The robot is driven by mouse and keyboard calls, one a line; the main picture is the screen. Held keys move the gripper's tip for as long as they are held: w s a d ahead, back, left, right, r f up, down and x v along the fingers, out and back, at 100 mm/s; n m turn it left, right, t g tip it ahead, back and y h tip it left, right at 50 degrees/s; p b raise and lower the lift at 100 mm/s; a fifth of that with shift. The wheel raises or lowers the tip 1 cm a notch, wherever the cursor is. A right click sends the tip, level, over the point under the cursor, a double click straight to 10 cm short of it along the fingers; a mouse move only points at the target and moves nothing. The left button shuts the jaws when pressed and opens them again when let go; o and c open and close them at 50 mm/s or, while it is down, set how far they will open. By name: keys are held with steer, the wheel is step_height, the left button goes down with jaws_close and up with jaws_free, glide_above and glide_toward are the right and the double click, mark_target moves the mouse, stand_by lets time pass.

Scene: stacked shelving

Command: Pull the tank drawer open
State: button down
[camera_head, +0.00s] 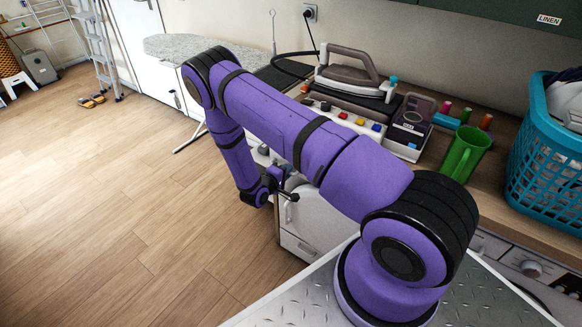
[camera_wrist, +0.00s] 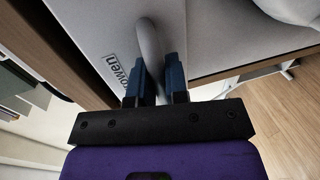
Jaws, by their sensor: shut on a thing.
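The tank drawer's pale grey front (camera_wrist: 100,35) shows in the wrist view with a dark-lettered label on it. A rounded grey handle (camera_wrist: 149,42) stands out from this front. My gripper (camera_wrist: 154,75) has its two dark blue fingers on either side of the handle and is shut on it. In the head view my gripper (camera_head: 280,188) is low, beyond my purple arm, in front of the counter units. My arm hides most of the drawer there, and I cannot tell how far it stands out.
An iron (camera_head: 348,72) rests on the unit on the counter. An ironing board (camera_head: 190,47) stands behind my arm.

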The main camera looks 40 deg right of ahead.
steer(key=f+v, duration=0.2)
steer(key=v, duration=0.9)
steer(key=a+f+v, duration=0.1)
steer(key=f+v, duration=0.2)
steer(key=v, duration=0.9)
steer(key=shift+s+a, duration=0.15)
steer(key=shift+a, duration=0.05)
steer(key=shift+r, duration=0.1)
steer(key=c, duration=1.1)
jaws_free()
steer(key=shift+c, duration=0.2)
steer(key=v, duration=1)
steer(key=shift+a, duration=0.35)
